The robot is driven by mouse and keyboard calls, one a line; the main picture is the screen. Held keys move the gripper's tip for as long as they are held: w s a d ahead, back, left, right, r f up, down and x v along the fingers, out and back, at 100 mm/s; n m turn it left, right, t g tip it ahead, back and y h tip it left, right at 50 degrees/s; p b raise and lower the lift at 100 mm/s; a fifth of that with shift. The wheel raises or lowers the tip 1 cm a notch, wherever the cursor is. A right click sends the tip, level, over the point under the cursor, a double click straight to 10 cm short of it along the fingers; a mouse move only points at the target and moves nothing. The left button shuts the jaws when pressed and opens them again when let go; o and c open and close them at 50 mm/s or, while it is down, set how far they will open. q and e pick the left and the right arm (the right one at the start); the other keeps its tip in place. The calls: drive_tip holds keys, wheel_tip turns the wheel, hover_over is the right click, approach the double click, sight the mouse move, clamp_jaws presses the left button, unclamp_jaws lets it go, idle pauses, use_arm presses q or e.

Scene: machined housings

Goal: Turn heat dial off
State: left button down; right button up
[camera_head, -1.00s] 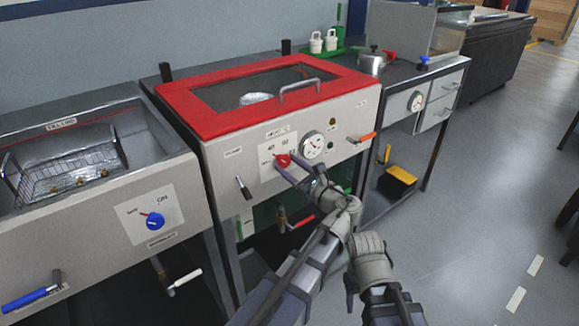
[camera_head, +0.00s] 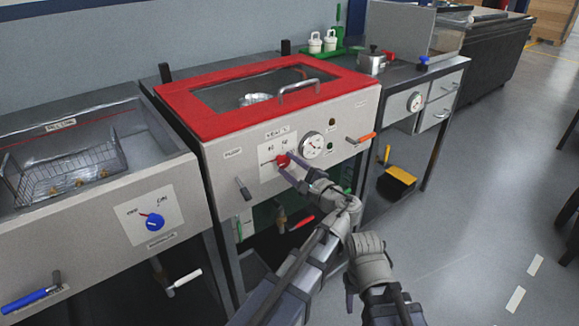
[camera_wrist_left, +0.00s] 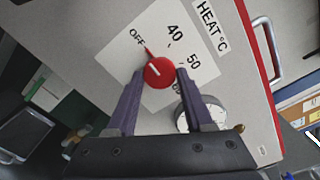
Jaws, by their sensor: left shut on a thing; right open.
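The red heat dial (camera_head: 283,160) is on the white label plate of the red-lidded bath's front panel. In the left wrist view the dial (camera_wrist_left: 158,72) sits between the two fingers of my left gripper (camera_wrist_left: 159,84). A thin red pointer reaches from the dial toward the OFF mark; 40 and 50 are further round. My left gripper (camera_head: 287,168) is shut on the dial. My right gripper (camera_head: 350,292) is open and empty, low in front of the bench, away from the panel.
A round gauge (camera_head: 312,145) is just right of the dial. A lever (camera_head: 243,188) is below left and an orange-handled lever (camera_head: 361,138) to the right. A blue dial (camera_head: 155,222) is on the left unit. Open floor lies to the right.

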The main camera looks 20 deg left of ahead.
use_arm(q)
drive_tip(key=shift+n, duration=0.3)
drive_tip(key=shift+c, duration=1.5)
unclamp_jaws()
